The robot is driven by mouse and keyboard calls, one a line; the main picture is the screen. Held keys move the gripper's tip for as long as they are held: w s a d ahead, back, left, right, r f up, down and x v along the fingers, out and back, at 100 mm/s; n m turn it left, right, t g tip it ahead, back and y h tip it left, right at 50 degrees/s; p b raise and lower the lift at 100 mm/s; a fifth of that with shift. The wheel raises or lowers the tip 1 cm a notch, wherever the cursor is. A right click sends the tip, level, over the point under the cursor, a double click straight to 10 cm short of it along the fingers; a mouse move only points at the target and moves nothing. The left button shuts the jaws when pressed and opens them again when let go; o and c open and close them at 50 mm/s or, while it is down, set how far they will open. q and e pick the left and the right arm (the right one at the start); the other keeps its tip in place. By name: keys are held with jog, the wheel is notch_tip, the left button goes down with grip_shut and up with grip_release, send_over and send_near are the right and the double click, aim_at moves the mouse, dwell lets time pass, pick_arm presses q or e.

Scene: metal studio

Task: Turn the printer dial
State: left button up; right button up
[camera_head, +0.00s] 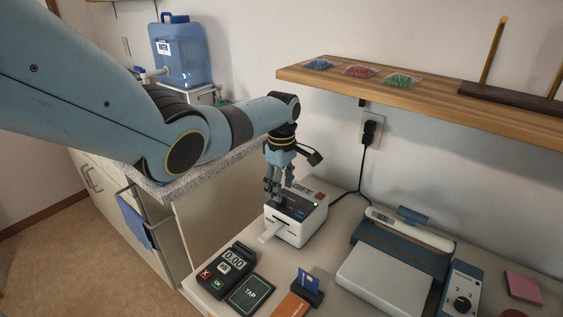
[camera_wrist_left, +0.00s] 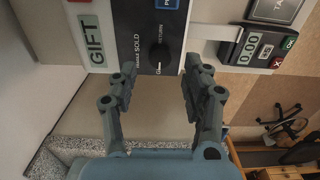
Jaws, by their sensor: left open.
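The printer (camera_head: 292,229) is a white box with a dark top panel, a GIFT display, a red button and a paper strip out of its front slot. In the left wrist view, its black round dial (camera_wrist_left: 159,54) sits among small labels such as SOLD and RETURN. My left gripper (camera_head: 272,191) points down over the printer's top. Its open fingers (camera_wrist_left: 160,68) lie on either side of the dial in the left wrist view; I cannot tell whether they touch it. In the head view the gripper hides the dial. My right gripper is not in view.
A card terminal (camera_head: 226,270) and TAP pad (camera_head: 249,294) stand in front of the printer. A blue-and-white device (camera_head: 385,281) and a box with another knob (camera_head: 461,302) stand to the right. A wooden shelf (camera_head: 440,108) overhangs behind; a black cable (camera_head: 361,178) runs to the wall socket.

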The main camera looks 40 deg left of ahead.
pick_arm(q)
notch_tip(320, 180, up, 9)
jog(key=shift+f, duration=0.15)
dwell(0.6)
